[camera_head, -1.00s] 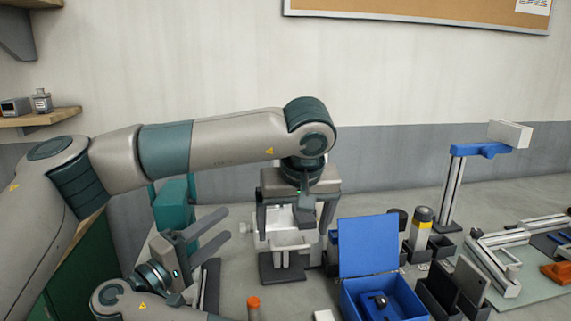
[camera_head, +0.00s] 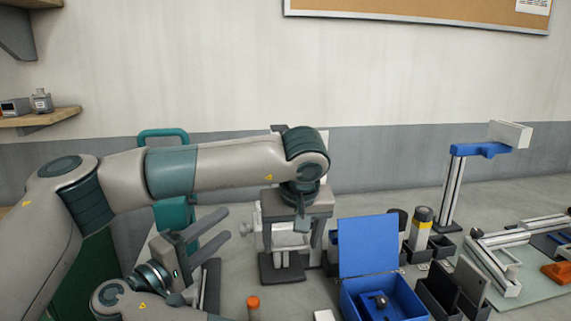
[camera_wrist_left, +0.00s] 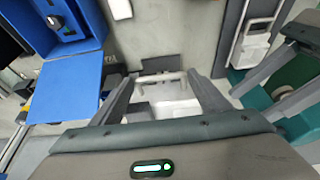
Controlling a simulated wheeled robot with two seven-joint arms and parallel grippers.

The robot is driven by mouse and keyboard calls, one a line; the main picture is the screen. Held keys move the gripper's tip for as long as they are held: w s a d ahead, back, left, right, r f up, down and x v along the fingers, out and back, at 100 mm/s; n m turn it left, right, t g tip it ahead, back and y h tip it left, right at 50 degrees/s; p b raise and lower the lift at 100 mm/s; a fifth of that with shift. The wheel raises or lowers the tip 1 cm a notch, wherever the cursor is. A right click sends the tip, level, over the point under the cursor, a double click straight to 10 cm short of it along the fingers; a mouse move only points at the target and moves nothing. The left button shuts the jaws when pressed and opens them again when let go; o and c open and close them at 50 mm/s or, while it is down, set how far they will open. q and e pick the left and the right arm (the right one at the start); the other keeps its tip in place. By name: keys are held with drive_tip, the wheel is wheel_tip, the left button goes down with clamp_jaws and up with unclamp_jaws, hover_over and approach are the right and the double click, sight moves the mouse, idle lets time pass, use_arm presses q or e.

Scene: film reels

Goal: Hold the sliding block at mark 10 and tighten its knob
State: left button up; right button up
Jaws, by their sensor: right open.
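A white block assembly (camera_head: 290,241) stands on a dark base (camera_head: 283,270) in the middle of the bench, with a light knob (camera_head: 246,229) on its left side. I take it to be the sliding block; the mark 10 cannot be read. My left gripper (camera_head: 293,242) points down over it, fingers spread on either side. In the left wrist view the white block (camera_wrist_left: 172,106) lies between the two fingers (camera_wrist_left: 160,77), and contact cannot be told. My right gripper (camera_head: 222,228) is open and empty, left of the knob, fingers pointing right.
An open blue case (camera_head: 368,246) stands right of the block. Dark bins (camera_head: 438,290), a yellow-banded cylinder (camera_head: 421,228) and a blue-armed stand (camera_head: 450,190) are further right. An orange-capped item (camera_head: 253,302) is in front. A teal-handled object (camera_head: 163,135) is behind my arms.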

use_arm(q)
drive_tip(key=c, duration=0.9)
drive_tip(key=shift+r, duration=0.5)
wheel_tip(320, 180, up, 4)
drive_tip(key=shift+r, duration=0.1)
idle(0.5)
use_arm(e)
drive_tip(key=shift+d, duration=0.1)
drive_tip(key=shift+x, duration=2.7)
